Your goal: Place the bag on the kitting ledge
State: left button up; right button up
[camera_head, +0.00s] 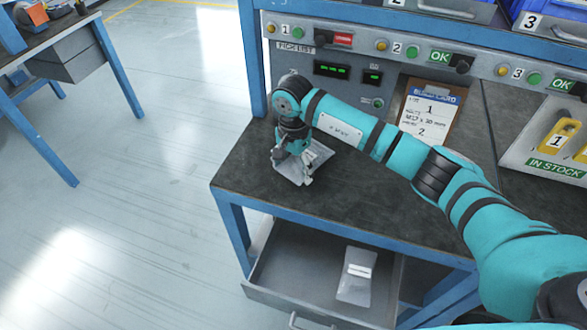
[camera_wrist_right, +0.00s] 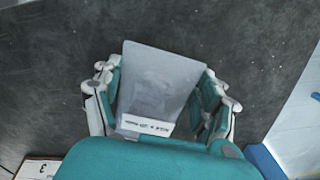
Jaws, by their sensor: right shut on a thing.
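My right gripper (camera_head: 295,172) is at the left end of the dark bench top (camera_head: 255,180), pointing down. It is shut on a clear bag (camera_head: 318,158). In the right wrist view the bag (camera_wrist_right: 162,78) sits between the two fingers, with a white printed label along its near edge. The bag is low over the dark surface; I cannot tell whether it touches it. No part is marked as the kitting ledge, so I cannot tell which surface that is. My left gripper is out of view.
An open grey drawer (camera_head: 280,277) under the bench holds another clear bag (camera_head: 355,277) with a white label. A panel with buttons and displays (camera_head: 340,75) rises behind the gripper. A clipboard card (camera_head: 430,108) leans farther right. The front left bench edge is close.

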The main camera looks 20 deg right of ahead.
jog(key=shift+f, duration=0.1)
jog(key=o, duration=1.5)
jog(key=shift+o, duration=0.2)
notch_tip(320, 180, up, 12)
jog(key=b, duration=0.1)
jog(key=shift+r, duration=0.2)
